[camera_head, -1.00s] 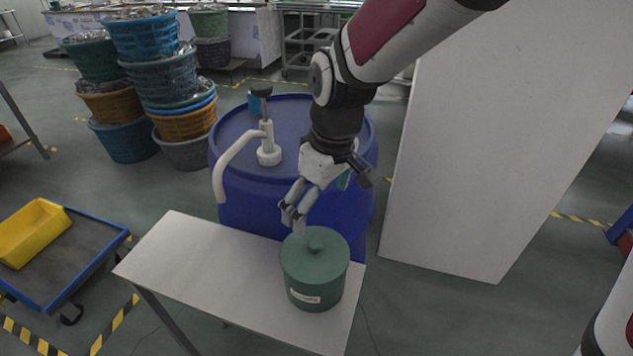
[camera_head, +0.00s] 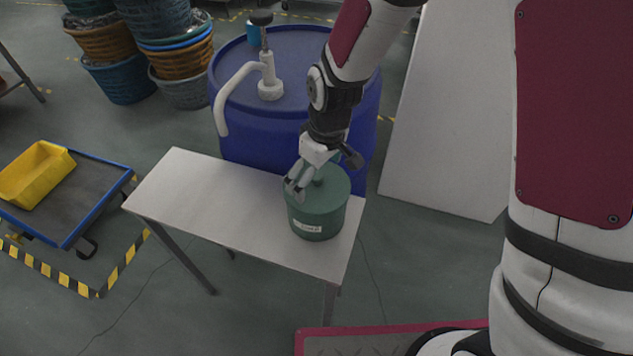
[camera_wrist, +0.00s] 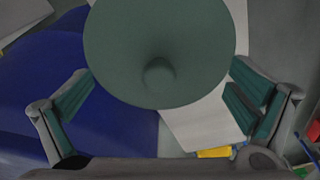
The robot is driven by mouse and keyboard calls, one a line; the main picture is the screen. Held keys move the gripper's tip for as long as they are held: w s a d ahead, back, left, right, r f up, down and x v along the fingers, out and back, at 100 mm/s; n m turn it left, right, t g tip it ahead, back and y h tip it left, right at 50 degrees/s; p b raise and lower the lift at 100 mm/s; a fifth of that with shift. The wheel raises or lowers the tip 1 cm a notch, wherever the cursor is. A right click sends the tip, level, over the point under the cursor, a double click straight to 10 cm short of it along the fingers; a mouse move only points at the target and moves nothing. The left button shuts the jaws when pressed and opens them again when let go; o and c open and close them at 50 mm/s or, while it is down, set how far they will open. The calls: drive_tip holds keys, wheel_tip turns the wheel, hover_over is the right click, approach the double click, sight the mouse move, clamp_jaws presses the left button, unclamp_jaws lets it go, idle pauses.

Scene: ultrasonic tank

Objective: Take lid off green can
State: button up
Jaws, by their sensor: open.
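The green can (camera_head: 318,217) stands upright on the right end of a small white table, with a pale label on its front. Its round green lid (camera_head: 336,187) is on top, with a small knob (camera_wrist: 159,76) at its centre in the wrist view. My gripper (camera_head: 304,184) is just above the lid, close to the knob and partly hiding it. In the wrist view my gripper's fingers (camera_wrist: 160,104) are spread wide on either side, with the lid and knob ahead between them. Nothing is held. I cannot tell whether a finger touches the lid.
The white table (camera_head: 215,198) is clear left of the can. A blue drum (camera_head: 240,118) with a white pump (camera_head: 267,72) stands close behind it. A white panel (camera_head: 445,130) stands at the right. A cart with a yellow bin (camera_head: 35,174) is at the left.

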drive_tip(key=shift+f, duration=0.3)
drive_tip(key=shift+c, duration=0.6)
drive_tip(key=c, duration=1.8)
drive_tip(key=shift+d, duration=0.1)
drive_tip(key=c, duration=0.3)
